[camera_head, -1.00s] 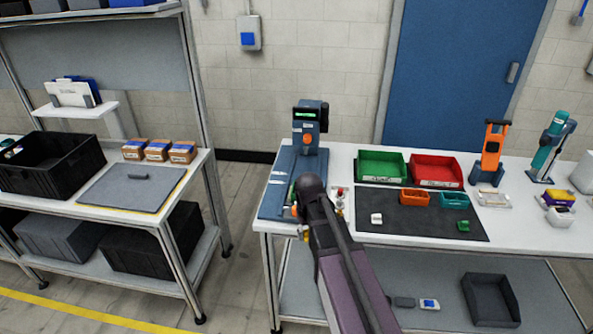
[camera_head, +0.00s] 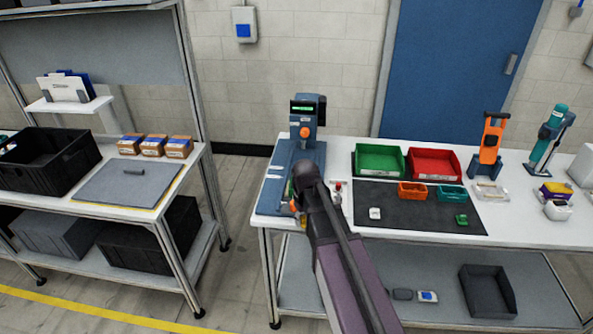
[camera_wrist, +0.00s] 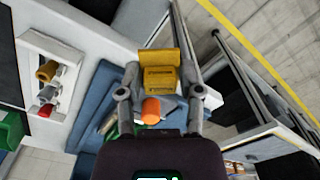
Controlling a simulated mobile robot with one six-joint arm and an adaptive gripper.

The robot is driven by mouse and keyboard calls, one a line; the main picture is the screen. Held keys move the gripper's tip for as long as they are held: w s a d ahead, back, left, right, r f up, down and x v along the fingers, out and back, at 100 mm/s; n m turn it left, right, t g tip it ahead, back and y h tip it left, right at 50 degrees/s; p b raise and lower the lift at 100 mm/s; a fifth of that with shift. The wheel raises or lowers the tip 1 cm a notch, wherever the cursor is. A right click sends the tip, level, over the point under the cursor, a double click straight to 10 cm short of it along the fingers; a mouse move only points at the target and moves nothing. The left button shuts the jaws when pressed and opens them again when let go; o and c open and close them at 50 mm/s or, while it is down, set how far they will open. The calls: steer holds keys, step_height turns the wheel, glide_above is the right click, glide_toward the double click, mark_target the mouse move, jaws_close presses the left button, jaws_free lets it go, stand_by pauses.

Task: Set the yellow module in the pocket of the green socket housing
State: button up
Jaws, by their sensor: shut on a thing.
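In the wrist view my gripper (camera_wrist: 161,91) is shut on the yellow module (camera_wrist: 160,68), a stepped block between the two fingertips. In the head view my wrist hides most of the gripper and module, at the left end of the white bench over the blue press fixture (camera_head: 270,196). A small green part (camera_wrist: 112,131) shows on the blue base in the wrist view, partly hidden by a finger; I cannot tell whether it is the socket housing. Another small green piece (camera_head: 461,219) lies on the dark mat at the right.
The press column with an orange knob (camera_head: 305,132) stands behind my gripper. A small rack of coloured knobs (camera_wrist: 47,82) is beside the fixture. Green (camera_head: 379,172) and red bins (camera_head: 433,178) stand at the bench's back. The dark mat (camera_head: 415,215) has bare room.

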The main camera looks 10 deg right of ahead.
steer(key=w+r+n+p, duration=0.1)
steer(key=w+r+n, duration=0.1)
steer(key=w, duration=0.3)
steer(key=w+r+n+p, duration=0.1)
steer(key=w+n+p, duration=0.1)
steer(key=w+n, duration=0.2)
steer(key=w+d+r+n+p, duration=0.1)
steer(key=w+r+n+p, duration=0.1)
steer(key=w, duration=0.5)
steer(key=shift+r+n, duration=0.35)
steer(key=shift+n, duration=0.25)
steer(key=shift+w+r+n+p, duration=0.15)
steer(key=shift+w+n+p, duration=0.15)
steer(key=shift+w+n, duration=0.3)
steer(key=shift+f, duration=0.25)
step_height(320, 180, down, 5)
steer(key=b, duration=0.5)
steer(key=shift+r, duration=0.1)
steer(key=shift+s+b, duration=0.3)
steer(key=shift+b, duration=0.2)
jaws_close()
steer(key=shift+o, duration=0.4)
jaws_free()
steer(key=shift+w+f, duration=0.15)
steer(key=shift+f, duration=0.3)
steer(key=shift+w+d, duration=0.15)
steer(key=shift+w, duration=0.3)
steer(key=shift+f+b, duration=0.2)
steer(key=shift+b, duration=0.15)
